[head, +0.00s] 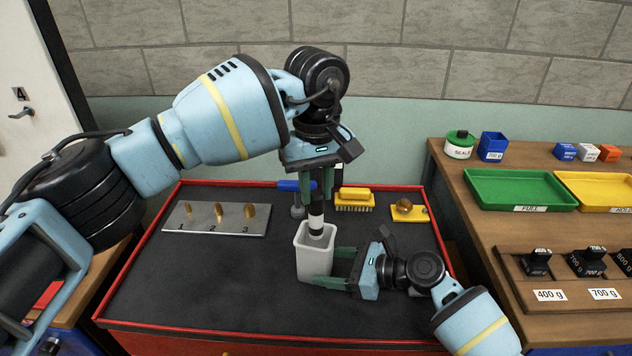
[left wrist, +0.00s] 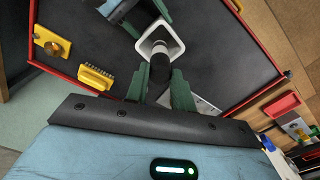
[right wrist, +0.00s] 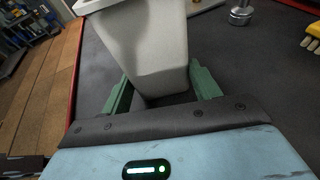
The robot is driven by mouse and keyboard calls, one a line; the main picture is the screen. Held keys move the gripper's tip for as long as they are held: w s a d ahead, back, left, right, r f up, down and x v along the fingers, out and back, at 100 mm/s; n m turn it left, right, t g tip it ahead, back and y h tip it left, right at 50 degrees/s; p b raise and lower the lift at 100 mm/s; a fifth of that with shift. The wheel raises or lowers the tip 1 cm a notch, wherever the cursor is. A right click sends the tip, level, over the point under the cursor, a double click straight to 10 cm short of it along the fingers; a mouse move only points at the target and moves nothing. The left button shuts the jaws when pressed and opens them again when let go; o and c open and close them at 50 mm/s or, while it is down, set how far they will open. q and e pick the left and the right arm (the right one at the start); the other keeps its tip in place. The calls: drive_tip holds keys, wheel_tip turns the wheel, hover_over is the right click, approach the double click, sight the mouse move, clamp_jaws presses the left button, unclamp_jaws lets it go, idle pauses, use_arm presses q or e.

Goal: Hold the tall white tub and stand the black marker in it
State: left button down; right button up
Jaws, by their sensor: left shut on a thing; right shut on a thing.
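The tall white tub (head: 314,264) stands upright on the dark mat of the red-edged bench. My right gripper (head: 328,268) is shut on it from the right, low on its body; the tub also fills the space between the fingers in the right wrist view (right wrist: 150,50). My left gripper (head: 314,196) points down above the tub, shut on the black marker (head: 316,208). The marker is upright, with a pale band, and its lower end is at the tub's mouth. In the left wrist view the marker (left wrist: 160,70) overlaps the tub's opening. How deep it reaches is unclear.
Behind the tub lie a blue-handled tool (head: 297,211), a yellow brush (head: 355,206) and a yellow block with a brown knob (head: 408,212). A numbered metal plate (head: 190,222) lies left. A wooden table (head: 470,222) with trays and weights stands right. The mat's front left is clear.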

sight(316, 208)
use_arm(q)
drive_tip(key=shift+f, duration=2.4)
drive_tip(key=c, duration=1.1)
unclamp_jaws()
wheel_tip(316, 208, up, 12)
drive_tip(key=shift+r, duration=0.1)
use_arm(e)
drive_tip(key=o, duration=0.8)
drive_tip(key=shift+o, duration=0.2)
drive_tip(key=shift+d, duration=0.1)
